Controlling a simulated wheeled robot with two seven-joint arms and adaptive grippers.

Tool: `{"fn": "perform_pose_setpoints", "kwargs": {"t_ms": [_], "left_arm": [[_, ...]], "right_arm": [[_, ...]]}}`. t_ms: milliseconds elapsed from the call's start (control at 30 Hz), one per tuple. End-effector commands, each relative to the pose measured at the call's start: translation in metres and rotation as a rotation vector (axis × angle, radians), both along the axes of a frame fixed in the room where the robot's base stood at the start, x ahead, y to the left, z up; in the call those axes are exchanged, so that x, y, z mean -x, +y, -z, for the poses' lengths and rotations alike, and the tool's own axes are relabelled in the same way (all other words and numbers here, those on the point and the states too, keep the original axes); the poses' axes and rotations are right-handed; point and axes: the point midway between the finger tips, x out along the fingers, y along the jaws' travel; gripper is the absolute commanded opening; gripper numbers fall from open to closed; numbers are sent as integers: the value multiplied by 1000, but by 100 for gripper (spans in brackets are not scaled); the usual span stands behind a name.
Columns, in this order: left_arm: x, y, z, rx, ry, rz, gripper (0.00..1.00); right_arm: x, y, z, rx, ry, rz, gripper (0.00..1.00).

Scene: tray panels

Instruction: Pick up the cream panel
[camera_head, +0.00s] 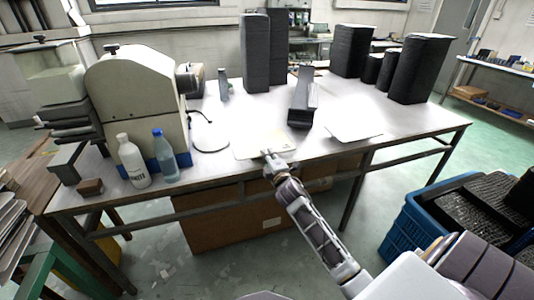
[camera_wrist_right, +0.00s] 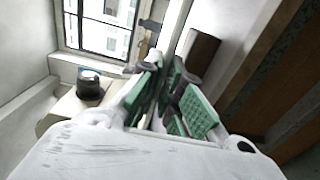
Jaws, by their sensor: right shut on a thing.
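The cream panel (camera_head: 249,148) is a thin, pale yellowish sheet at the front edge of the table in the head view. My right gripper (camera_head: 270,157) is at its near edge and shut on it. In the wrist view the green-padded fingers of the right gripper (camera_wrist_right: 168,98) are close together, with a narrow pale strip between and beyond them. In the head view I cannot tell whether the panel rests on the table or is slightly above it. My left gripper is not in view.
A white panel (camera_head: 353,132) lies to the right on the table (camera_head: 425,122). A white bottle (camera_head: 133,163) and a blue bottle (camera_head: 165,158) stand left, before a cream machine (camera_head: 135,88). Dark tall stacks (camera_head: 256,55) stand behind. A blue crate (camera_head: 412,238) is at the lower right.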

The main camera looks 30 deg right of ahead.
Motion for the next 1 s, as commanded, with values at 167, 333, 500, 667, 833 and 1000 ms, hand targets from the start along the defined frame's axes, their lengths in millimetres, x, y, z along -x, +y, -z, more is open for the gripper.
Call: {"fn": "perform_pose_setpoints", "kwargs": {"t_ms": [167, 333, 500, 667, 833, 1000], "left_arm": [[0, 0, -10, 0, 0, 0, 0], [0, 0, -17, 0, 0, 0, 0], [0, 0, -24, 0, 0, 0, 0], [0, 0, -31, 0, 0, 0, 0], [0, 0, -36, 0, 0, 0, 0], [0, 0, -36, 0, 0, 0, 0]], "right_arm": [[12, 3, -8, -1, 0, 0, 0], [22, 5, -13, 0, 0, 0, 0], [33, 8, -18, 1, 0, 0, 0], [43, 11, -23, -1, 0, -1, 0], [51, 12, -27, -1, 0, 0, 0], [53, 13, -28, 0, 0, 0, 0]]}}
